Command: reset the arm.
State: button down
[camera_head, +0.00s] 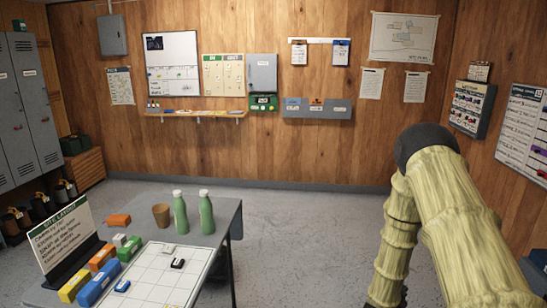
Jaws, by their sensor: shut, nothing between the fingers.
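My arm, with a bamboo-like surface, stands at the right of the head view. It bends at a dark rounded joint near the top, and its parts run down out of the picture at the lower right. My gripper is not in view, so its fingers cannot be seen. The visible part of the arm is apart from the grey table (226,222) at the lower left and touches nothing that I can see.
On the table stand two green bottles (206,212), a brown cup (161,215), a sign (67,237), several coloured blocks (74,287) and a white gridded board (155,283). Grey lockers (27,105) line the left wall. The floor (300,230) between table and arm is clear.

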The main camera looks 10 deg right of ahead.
jog(key=s+a+f+n+g+y, duration=0.1)
jog(key=s+a+f+n+y, duration=0.15)
jog(key=s+a+f, duration=0.4)
jog(key=s+a+f+n+y, duration=0.2)
jog(key=s+a+f+n, duration=0.1)
jog(key=a, duration=0.6)
jog(key=s+a+f+n+g+y, duration=0.1)
jog(key=s+a+f+n+y, duration=0.3)
jog(key=a, duration=0.3)
jog(key=s+a+f+n+g+y, duration=0.1)
jog(key=s+a+n+g, duration=0.1)
jog(key=s+a, duration=0.5)
jog(key=s+a+f+n+g+y, duration=0.1)
jog(key=s+a+n+g, duration=0.2)
jog(key=s+a, duration=0.4)
jog(key=s, duration=0.8)
jog(key=shift+s+a+f+y, duration=0.15)
jog(key=shift+f+y, duration=0.1)
jog(key=shift+y, duration=0.1)
